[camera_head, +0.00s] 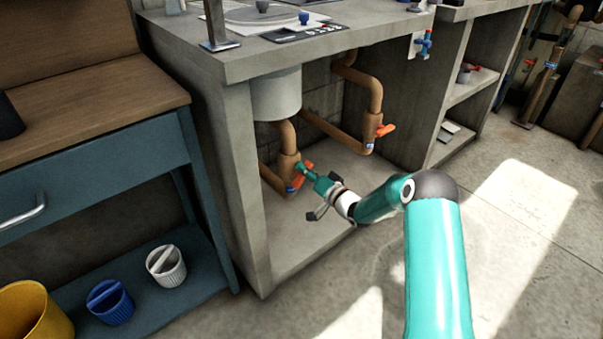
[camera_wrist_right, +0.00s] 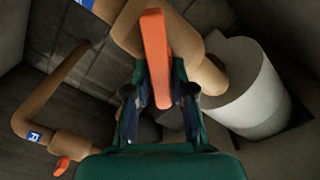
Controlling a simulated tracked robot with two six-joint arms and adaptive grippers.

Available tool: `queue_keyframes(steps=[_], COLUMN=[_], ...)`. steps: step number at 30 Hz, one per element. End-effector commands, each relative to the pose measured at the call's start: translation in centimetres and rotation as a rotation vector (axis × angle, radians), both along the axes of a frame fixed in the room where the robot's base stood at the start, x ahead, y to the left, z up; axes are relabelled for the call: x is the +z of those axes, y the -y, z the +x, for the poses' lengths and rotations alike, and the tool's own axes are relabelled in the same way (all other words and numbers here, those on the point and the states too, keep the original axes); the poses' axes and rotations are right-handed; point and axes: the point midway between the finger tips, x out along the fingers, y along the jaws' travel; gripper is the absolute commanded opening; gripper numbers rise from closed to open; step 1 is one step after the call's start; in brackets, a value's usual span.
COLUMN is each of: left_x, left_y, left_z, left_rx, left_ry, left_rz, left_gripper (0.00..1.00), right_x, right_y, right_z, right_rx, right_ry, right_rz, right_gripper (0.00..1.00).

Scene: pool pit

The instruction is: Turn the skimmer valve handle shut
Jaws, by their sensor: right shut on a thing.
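Under the counter, an orange valve handle (camera_head: 304,166) sits on the nearer brown pipe (camera_head: 289,160), below a white cylinder. My right gripper (camera_head: 308,175) reaches in from the right and is at this handle. In the right wrist view, the orange handle (camera_wrist_right: 155,50) stands lengthwise between the two fingers of my gripper (camera_wrist_right: 160,98), which are shut on its near end. A blue label (camera_head: 290,189) is on this valve; its text is too small to read. My left gripper is not in view.
A second orange handle (camera_head: 385,130) is on the farther pipe; it also shows in the right wrist view (camera_wrist_right: 62,166), near a blue label (camera_wrist_right: 34,136). The concrete side wall (camera_head: 250,190) is left of the pipes. Buckets (camera_head: 166,266) stand on the blue bench's shelf.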

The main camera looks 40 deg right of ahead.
Motion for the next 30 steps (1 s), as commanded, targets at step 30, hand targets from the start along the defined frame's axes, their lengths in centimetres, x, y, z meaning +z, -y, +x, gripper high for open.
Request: queue_keyframes(steps=[30], left_x=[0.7], left_y=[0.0], left_z=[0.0], left_rx=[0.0], left_ry=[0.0], left_rz=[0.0], left_gripper=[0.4], right_x=[-1.7], right_y=[0.2], right_z=[0.0], right_rx=[0.0], right_ry=[-0.07], right_rz=[0.727], right_gripper=[0.0])
